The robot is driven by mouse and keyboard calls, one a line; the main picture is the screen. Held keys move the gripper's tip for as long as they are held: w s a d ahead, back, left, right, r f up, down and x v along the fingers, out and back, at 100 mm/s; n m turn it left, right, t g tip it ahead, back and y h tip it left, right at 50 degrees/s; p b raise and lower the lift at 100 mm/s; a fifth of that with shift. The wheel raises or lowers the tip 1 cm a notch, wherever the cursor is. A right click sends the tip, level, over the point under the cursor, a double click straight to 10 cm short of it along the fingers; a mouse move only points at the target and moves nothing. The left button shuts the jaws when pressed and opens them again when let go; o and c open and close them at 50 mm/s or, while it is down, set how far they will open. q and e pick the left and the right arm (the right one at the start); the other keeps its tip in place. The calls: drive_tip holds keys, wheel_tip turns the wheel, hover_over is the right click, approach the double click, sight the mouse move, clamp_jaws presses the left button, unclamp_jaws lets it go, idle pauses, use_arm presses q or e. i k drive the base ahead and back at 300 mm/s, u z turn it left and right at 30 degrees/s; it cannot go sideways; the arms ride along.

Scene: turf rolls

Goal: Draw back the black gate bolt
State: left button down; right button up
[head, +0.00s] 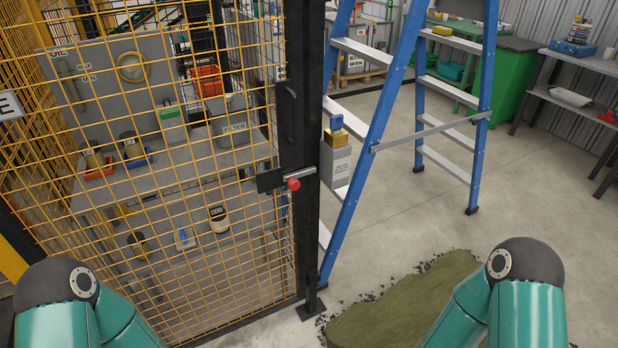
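The gate bolt (300,175) is a short silver bar with a red round knob (294,184), beside a black plate (269,180) at the edge of the gate. It lies across the black gate post (307,230) at about mid-height. The bar appears to span from the plate onto the post; how far it is engaged I cannot tell. The gate (200,290) is yellow wire mesh in a black frame and looks closed. Only teal links of my two arms show at the bottom left and right. Neither gripper is in view, and nothing touches the bolt.
A blue stepladder (381,105) stands just right of the post. A grey box (336,165) with a yellow-and-blue item shows beside it. A ragged patch of turf (400,308) lies on the floor in front. Behind the mesh is a grey workbench (180,175). Floor at right is clear.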

sight(294, 184)
drive_tip(key=u, duration=0.8)
drive_tip(key=i, duration=0.15)
drive_tip(key=z, duration=2.2)
drive_tip(key=i, duration=0.15)
drive_tip(key=z, duration=1.45)
drive_tip(key=k, duration=1.25)
drive_tip(key=u, duration=0.95)
drive_tip(key=i, duration=1.25)
drive_tip(key=u, duration=0.25)
